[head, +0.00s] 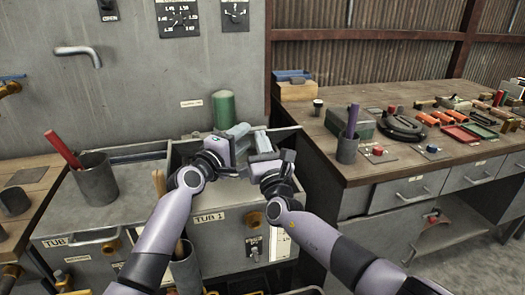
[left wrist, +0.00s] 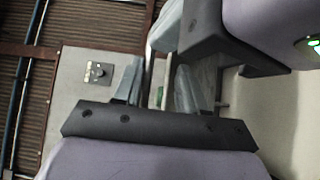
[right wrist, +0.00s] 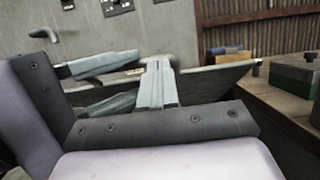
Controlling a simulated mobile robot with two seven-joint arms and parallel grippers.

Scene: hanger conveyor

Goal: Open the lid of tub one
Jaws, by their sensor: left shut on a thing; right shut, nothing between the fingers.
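Tub one (head: 222,246) is a grey metal box labelled TUB 1, in the lower middle of the head view. A grey panel that looks like its lid (right wrist: 222,82) stands tilted up in the right wrist view; my grippers hide much of it. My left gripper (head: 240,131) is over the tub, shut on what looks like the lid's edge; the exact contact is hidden. Its fingers also show in the left wrist view (left wrist: 157,85). My right gripper (head: 263,140) is just to its right, shut and empty, close to the panel. I cannot tell whether it touches.
A green cylinder (head: 223,110) stands behind the tub. A grey cup with a red stick (head: 95,178) is at left. The workbench (head: 345,190) at right holds a cup with a purple stick (head: 349,138) and several tools. A grey wall rises behind.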

